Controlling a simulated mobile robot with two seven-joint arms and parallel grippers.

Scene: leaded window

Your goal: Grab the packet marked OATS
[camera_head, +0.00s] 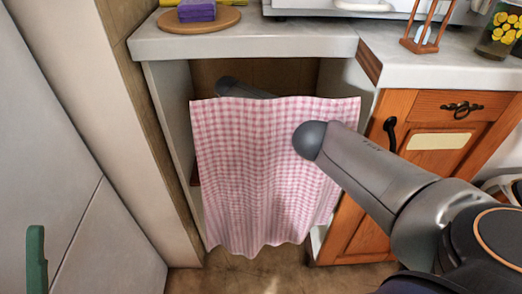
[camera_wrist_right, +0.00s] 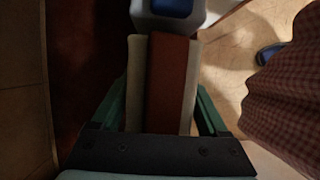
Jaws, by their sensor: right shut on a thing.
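My right arm reaches behind the pink checked curtain in the head view, so its gripper is hidden there. In the right wrist view the green fingers of my right gripper (camera_wrist_right: 160,105) are on either side of a packet (camera_wrist_right: 170,85) with a red-brown band between cream sides. The gripper is shut on it. No lettering shows, so I cannot tell whether it is marked OATS. A green piece at the lower left of the head view looks like a finger of my left gripper (camera_head: 36,260); whether it is open does not show.
The checked curtain (camera_head: 250,180) hangs across the open cupboard under the counter (camera_head: 240,42). It also shows in the right wrist view (camera_wrist_right: 290,95). A grey-white thing with a blue top (camera_wrist_right: 168,10) is just beyond the packet. A wooden cupboard (camera_head: 440,150) stands on the right.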

